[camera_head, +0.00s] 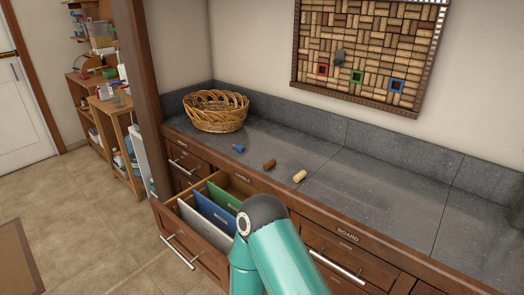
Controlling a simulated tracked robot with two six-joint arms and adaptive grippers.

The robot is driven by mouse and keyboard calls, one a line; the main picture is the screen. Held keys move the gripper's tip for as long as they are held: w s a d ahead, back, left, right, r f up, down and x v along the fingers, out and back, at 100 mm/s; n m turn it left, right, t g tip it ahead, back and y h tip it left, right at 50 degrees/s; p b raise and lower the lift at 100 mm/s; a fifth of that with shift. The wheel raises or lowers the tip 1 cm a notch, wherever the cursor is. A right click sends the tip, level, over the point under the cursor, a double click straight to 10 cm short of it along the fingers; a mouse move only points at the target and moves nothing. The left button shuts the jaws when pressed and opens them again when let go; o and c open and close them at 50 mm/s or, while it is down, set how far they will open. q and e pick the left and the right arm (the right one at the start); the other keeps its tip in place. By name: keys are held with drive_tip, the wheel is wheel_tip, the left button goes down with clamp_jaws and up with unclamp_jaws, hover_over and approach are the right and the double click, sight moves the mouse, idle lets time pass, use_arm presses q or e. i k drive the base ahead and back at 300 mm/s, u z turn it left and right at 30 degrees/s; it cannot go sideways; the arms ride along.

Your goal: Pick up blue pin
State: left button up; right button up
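A small blue pin (238,148) lies on the dark grey countertop (400,210), a little in front of the wicker basket. A brown pin or cork (269,164) and a pale cream one (299,176) lie to its right, spaced apart along the counter. A teal arm of mine with a dark round joint reaches up from the bottom centre, in front of the drawers. I cannot tell which arm it is. Neither gripper shows in the head view, and nothing touches the blue pin.
A wicker basket (216,112) stands at the counter's left end. An open drawer (187,234) below holds white, blue and green dividers. A cork board (363,50) with coloured squares hangs on the wall. A wooden post (140,90) rises at the left. The right counter is clear.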

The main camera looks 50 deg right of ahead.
sight(238, 147)
drive_tip(key=z, duration=0.05)
drive_tip(key=k, duration=1.35)
drive_tip(key=z, duration=0.5)
drive_tip(key=i, duration=1)
